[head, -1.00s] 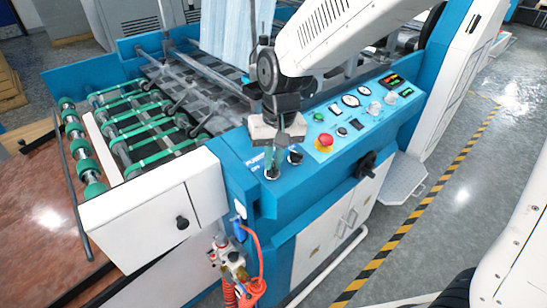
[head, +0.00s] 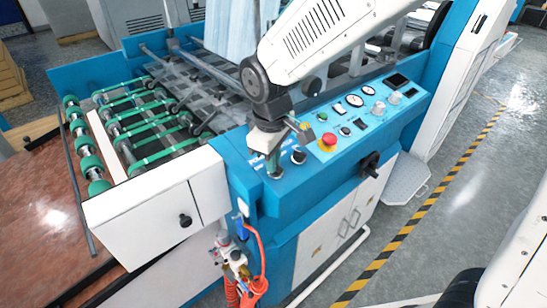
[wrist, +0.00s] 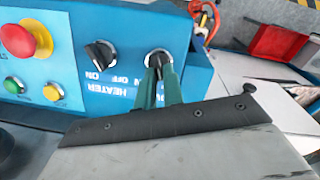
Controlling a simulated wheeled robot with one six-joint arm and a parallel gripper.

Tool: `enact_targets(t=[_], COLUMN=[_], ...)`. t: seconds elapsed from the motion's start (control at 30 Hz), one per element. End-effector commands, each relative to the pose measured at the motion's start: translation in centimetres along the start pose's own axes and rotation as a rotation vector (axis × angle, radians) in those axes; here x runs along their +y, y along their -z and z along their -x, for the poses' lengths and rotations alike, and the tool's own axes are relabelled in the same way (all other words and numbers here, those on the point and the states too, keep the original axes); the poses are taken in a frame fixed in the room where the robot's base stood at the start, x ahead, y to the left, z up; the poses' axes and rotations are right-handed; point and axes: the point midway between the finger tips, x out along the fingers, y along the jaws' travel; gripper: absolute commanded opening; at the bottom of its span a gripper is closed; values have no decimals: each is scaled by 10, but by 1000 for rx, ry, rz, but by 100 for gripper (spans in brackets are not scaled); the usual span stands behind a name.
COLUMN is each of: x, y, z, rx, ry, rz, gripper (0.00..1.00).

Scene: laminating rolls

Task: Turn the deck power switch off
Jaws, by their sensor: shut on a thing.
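The deck power switch (wrist: 158,55) is a dark rotary knob in a silver ring near the panel's end in the wrist view. My gripper (wrist: 160,72) has its green-grey fingers shut on this knob. In the head view my gripper (head: 273,165) points down at the panel's near left corner and hides most of the knob. The label beside the knob is largely covered by the fingers. The two digital displays (head: 396,80) on the control panel (head: 345,118) are dark.
A black heater switch (wrist: 100,54) sits beside the gripped knob, its pointer slanted. A red emergency button (wrist: 25,38), a green button (wrist: 13,85) and a yellow button (wrist: 54,91) lie farther along. An orange hose (head: 260,255) hangs below the panel.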

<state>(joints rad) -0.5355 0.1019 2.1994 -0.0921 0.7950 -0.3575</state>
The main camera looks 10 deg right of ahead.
Motion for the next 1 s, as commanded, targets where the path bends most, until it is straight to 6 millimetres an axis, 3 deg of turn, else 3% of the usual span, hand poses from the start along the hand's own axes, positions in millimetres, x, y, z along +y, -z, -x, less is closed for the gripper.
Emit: enact_targets(t=[0.3, 0.87, 0.97, 1.0], x=[-4, -4, -4, -4], y=[-4, -4, -4, -4], z=[-5, -5, -5, -5], rx=[-13, -13, -13, -13], ry=[-19, -25, -25, -25], rz=[136, 168, 168, 168], gripper=[0, 0, 28, 31])
